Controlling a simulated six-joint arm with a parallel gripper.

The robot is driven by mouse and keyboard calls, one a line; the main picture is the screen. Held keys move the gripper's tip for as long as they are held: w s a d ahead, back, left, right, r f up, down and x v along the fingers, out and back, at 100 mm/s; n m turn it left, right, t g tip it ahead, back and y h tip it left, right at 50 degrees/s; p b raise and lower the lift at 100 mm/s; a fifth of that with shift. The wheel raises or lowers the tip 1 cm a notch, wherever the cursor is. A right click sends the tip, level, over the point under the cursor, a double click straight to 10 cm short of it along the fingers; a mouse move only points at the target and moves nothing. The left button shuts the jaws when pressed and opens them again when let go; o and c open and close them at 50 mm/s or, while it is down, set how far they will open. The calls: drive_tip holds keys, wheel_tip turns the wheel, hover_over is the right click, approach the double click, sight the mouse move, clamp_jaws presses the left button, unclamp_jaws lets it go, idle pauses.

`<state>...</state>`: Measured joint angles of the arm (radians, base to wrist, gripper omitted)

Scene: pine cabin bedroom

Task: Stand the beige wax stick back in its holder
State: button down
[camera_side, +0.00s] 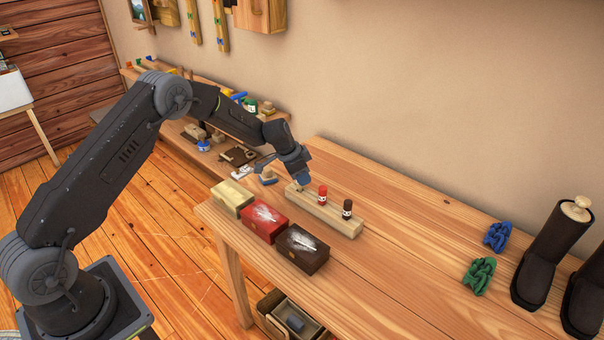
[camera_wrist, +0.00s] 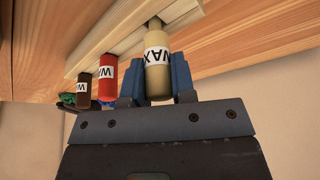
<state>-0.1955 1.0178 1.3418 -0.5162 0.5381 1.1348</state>
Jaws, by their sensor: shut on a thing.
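The beige wax stick (camera_wrist: 157,65), with a white WAX label, is between the fingers of my gripper (camera_wrist: 157,88) in the wrist view. My gripper is shut on it. The narrow end of the stick meets the pale wooden holder (camera_wrist: 122,42); I cannot tell whether it is inside a hole. In the side view my gripper (camera_side: 300,183) is over the left end of the holder (camera_side: 325,215) and mostly hides the stick. A red stick (camera_side: 323,195) and a dark brown stick (camera_side: 347,209) stand upright in the holder, also in the wrist view.
Beige (camera_side: 232,198), red (camera_side: 263,219) and dark brown (camera_side: 302,249) boxes stand along the table's front left edge, close to the holder. Blue (camera_side: 497,236) and green (camera_side: 479,276) lace bundles and dark boots (camera_side: 546,258) are at the right. The table between is clear.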

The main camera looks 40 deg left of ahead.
drive_tip(key=shift+f, duration=0.2)
drive_tip(key=shift+f, duration=0.2)
idle(0.3)
drive_tip(key=c, duration=0.9)
unclamp_jaws()
drive_tip(key=shift+o, duration=0.2)
drive_tip(key=v, duration=1.4)
